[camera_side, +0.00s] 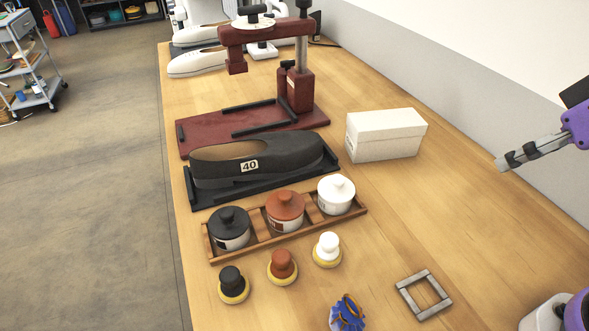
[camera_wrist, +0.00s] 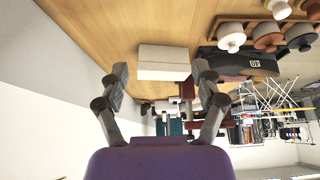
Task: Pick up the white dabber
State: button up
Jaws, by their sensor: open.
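The white dabber (camera_side: 328,250) stands upright on the wooden table, with a white knob on top and a yellow pad below. It is at the right end of a row with a brown dabber (camera_side: 282,267) and a black dabber (camera_side: 233,285). My gripper (camera_side: 503,163) is at the right of the side view, raised and well apart from the dabbers. In the wrist view, my gripper (camera_wrist: 160,83) is open with nothing between its fingers.
Behind the dabbers, a wooden tray (camera_side: 258,243) holds black, brown and white lidded jars. Beyond it are a dark shoe form (camera_side: 290,163) and a red press (camera_side: 295,90). A white box (camera_side: 385,134), a grey square frame (camera_side: 424,294) and a blue object (camera_side: 347,313) stand nearby.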

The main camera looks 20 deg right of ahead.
jog(key=n+g, duration=0.4)
send_near(330, 239)
jog(key=shift+y, duration=0.3)
jog(key=f, duration=0.2)
jog(key=w+f, duration=0.1)
jog(key=f, duration=0.1)
jog(key=shift+a+f, duration=0.15)
jog(key=shift+f, duration=0.15)
jog(key=f, duration=0.6)
jog(key=shift+w, duration=0.25)
jog(key=c, duration=1)
